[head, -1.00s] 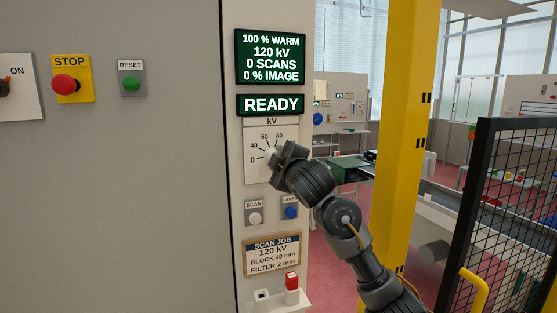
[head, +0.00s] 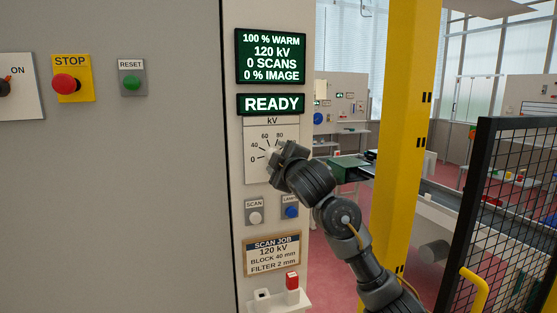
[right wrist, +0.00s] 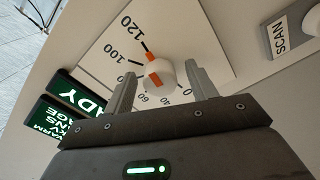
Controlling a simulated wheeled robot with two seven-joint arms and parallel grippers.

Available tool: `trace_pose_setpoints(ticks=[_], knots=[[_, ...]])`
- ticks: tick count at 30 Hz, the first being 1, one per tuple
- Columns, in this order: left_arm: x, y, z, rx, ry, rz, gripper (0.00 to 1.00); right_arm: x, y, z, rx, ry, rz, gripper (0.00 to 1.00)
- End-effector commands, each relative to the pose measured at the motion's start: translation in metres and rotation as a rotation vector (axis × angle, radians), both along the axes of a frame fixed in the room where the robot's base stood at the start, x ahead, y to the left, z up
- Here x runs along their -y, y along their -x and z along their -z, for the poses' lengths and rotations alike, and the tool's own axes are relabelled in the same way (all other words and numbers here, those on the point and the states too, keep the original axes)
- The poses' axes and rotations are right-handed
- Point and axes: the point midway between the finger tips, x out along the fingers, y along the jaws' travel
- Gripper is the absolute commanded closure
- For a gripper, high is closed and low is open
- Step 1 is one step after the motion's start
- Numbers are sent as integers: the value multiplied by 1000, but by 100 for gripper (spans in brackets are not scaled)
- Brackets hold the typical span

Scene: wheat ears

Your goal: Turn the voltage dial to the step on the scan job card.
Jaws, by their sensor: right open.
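The kV dial plate (head: 258,140) is on the narrow panel in the head view, its right part hidden by my right gripper (head: 286,157). In the right wrist view the white dial knob (right wrist: 160,78) has an orange pointer that lines up with the orange mark by 120. My right gripper (right wrist: 157,90) is open, with one finger on each side of the knob and gaps showing. The scan job card (head: 272,253) reads 120 kV, block 40 mm, filter 2 mm. The green display (head: 271,56) reads 120 kV, 0 scans. My left gripper is out of view.
A READY sign (head: 271,104) is above the dial. Below it are a white SCAN button (head: 255,217) and a blue LAMP button (head: 291,211). A small shelf (head: 279,300) holds a red-topped block. A yellow post (head: 405,130) and black mesh fence (head: 500,210) stand at right.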

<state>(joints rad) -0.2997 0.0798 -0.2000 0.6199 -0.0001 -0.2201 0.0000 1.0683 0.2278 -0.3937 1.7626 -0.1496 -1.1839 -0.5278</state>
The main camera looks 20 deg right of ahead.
Motion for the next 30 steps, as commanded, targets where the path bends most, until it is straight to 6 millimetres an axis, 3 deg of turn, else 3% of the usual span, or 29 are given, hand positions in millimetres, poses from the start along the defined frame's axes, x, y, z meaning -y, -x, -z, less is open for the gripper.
trace_pose_setpoints(ticks=[5,12,19,30], knots=[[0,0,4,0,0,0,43,0,10,1,1,-2,-2,43],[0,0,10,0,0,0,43,2,55,1,3,-3,-4,43],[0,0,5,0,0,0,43,4,94,-2,2,-5,-4,43],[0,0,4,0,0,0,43,7,108,0,-1,1,0,43]])
